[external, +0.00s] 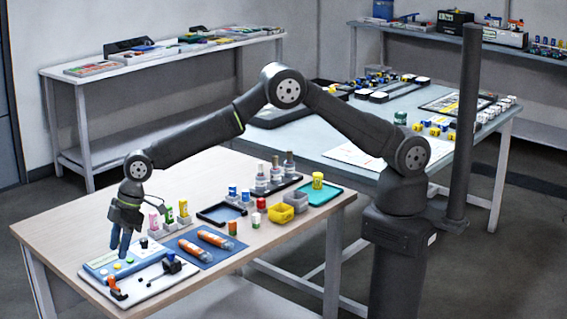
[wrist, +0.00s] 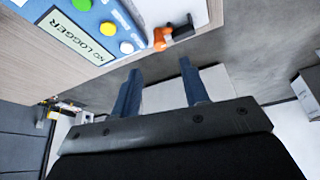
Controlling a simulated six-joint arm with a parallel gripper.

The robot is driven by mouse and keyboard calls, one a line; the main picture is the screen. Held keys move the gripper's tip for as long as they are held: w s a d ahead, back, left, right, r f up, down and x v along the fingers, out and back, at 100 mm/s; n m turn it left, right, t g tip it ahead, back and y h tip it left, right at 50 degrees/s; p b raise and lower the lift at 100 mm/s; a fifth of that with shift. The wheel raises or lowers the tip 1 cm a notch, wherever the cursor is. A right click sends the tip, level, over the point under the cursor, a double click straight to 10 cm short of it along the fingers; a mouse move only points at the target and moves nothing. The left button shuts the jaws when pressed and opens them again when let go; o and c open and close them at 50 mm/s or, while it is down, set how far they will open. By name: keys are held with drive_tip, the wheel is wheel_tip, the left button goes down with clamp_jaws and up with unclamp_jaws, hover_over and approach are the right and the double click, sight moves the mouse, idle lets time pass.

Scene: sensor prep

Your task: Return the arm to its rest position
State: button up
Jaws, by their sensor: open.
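My gripper (external: 120,240) is at the left end of the wooden table in the external view, pointing down over the blue logger box. In the wrist view my gripper (wrist: 160,90) shows two blue fingers spread apart with nothing between them. The logger box (external: 112,262) has coloured buttons and lies on a white board (external: 150,287). It also shows in the wrist view (wrist: 65,45), at the upper left, apart from the fingers. My arm reaches across from its base at the right of the table.
Two orange-capped tubes lie on a blue mat (external: 192,257). An orange clamp (external: 116,291) is on the board. A dark tray (external: 221,214), yellow bins (external: 281,214), a teal tray (external: 311,200) and bottles (external: 275,172) stand farther right.

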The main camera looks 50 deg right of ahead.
drive_tip(key=shift+v, duration=0.8)
drive_tip(key=o, duration=1.3)
drive_tip(key=s+d+r+n+t+h, duration=0.1)
drive_tip(key=s+d+r+t, duration=0.1)
drive_tip(key=s+d+r, duration=0.55)
drive_tip(key=s+d+r+n+t+h, duration=0.15)
drive_tip(key=s+d+r, duration=0.3)
drive_tip(key=d, duration=0.65)
drive_tip(key=x, duration=0.8)
drive_tip(key=shift+w+a+f, duration=0.2)
drive_tip(key=shift+w+a, duration=0.2)
drive_tip(key=v, duration=1)
drive_tip(key=shift+r, duration=0.1)
